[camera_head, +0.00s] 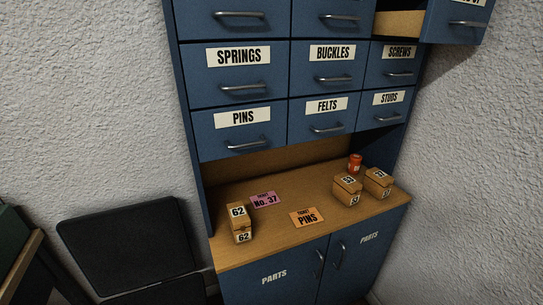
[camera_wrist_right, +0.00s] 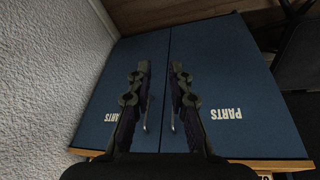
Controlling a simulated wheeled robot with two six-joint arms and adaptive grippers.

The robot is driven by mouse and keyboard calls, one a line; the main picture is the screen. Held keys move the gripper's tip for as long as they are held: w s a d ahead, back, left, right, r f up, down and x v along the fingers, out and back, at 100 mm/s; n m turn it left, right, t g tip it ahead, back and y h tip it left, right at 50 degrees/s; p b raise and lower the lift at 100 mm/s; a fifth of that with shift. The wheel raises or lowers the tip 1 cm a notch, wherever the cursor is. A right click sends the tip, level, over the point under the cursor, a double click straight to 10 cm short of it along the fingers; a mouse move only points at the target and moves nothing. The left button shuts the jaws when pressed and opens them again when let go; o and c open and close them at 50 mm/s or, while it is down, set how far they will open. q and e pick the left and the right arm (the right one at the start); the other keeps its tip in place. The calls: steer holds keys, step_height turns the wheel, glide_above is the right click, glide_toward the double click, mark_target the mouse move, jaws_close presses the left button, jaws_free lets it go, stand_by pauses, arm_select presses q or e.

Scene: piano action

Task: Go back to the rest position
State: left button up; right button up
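My right gripper (camera_wrist_right: 160,68) shows in the right wrist view, its two dark fingers apart with nothing between them. It is in front of the blue lower cabinet doors (camera_wrist_right: 230,85), which appear upside down with the word PARTS. The same doors show in the head view (camera_head: 273,258), and they look shut. Neither of my grippers shows in the head view. My left gripper is in no view.
A drawer (camera_head: 455,25) at the upper right sticks out open. The SPRINGS, BUCKLES, SCREWS, PINS, FELTS and STUDS drawers look shut. The wooden counter (camera_head: 270,230) bears numbered boxes (camera_head: 239,222), a red jar (camera_head: 355,163) and two tickets. A black panel (camera_head: 125,235) stands left.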

step_height(320, 180, down, 25)
steer(key=s+d+g, duration=0.1)
steer(key=s+d, duration=0.2)
steer(key=s+f+g, duration=0.1)
steer(key=s+f, duration=1.4)
steer(key=s, duration=0.3)
steer(key=shift+d+f, duration=0.25)
steer(key=shift+d, duration=0.1)
